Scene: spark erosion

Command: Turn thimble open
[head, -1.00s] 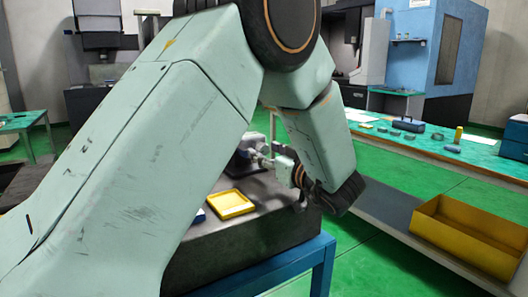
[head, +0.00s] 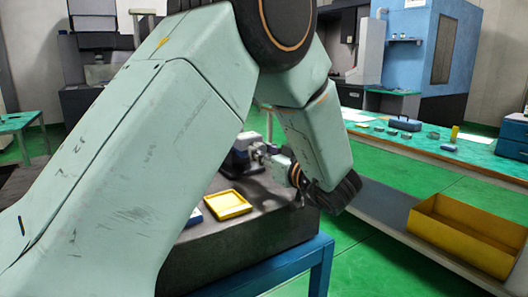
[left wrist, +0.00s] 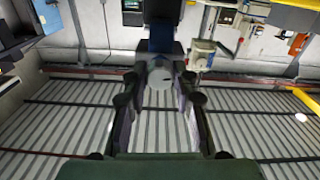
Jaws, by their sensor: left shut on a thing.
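The micrometer (head: 240,158) sits in its holder on the dark stone slab, partly hidden behind my left arm. Its thimble end points right, toward my left gripper (head: 268,153). My left gripper reaches in from the right side and is shut on the thimble. In the left wrist view, the round grey end of the thimble (left wrist: 160,78) lies between the two fingers of the left gripper (left wrist: 161,92). The scale on the thimble is too small to read. My right gripper is in neither view.
A yellow tray (head: 229,204) lies on the slab (head: 250,238), in front of the micrometer. A blue table frame (head: 290,272) carries the slab. At right stand a green-topped bench (head: 470,153) with small tools and a yellow bin (head: 465,235). Green floor lies between.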

